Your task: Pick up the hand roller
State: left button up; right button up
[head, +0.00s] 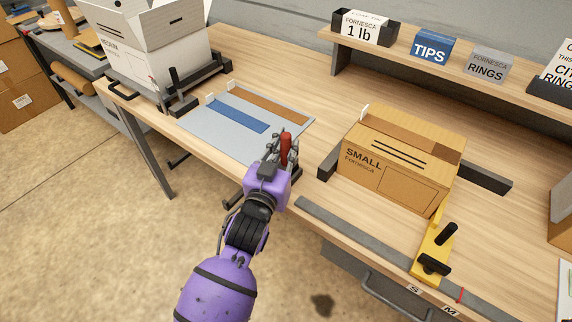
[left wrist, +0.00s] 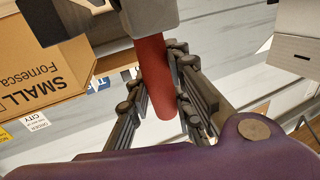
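The hand roller shows as a red handle (left wrist: 153,75) in the left wrist view. A grey part adjoins the handle's upper end there; I cannot tell its full shape. My left gripper (left wrist: 165,95) has its dark fingers on both sides of the handle, close against it, and looks shut on it. In the head view, the red handle (head: 285,152) stands roughly upright at the fingertips of my left gripper (head: 279,148), by the near right corner of the grey mat. The gripper hides the roller's lower part. My right gripper is not in view.
The grey mat (head: 215,121) bears a blue strip (head: 236,114) and a brown strip. A small cardboard box (head: 385,178) stands to the right, with a yellow tool (head: 431,250) in front. A white box (head: 150,55) stands at the back left. A label shelf (head: 500,80) runs along the back.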

pick_arm(q)
grip_shut()
jog(key=shift+r, duration=0.15)
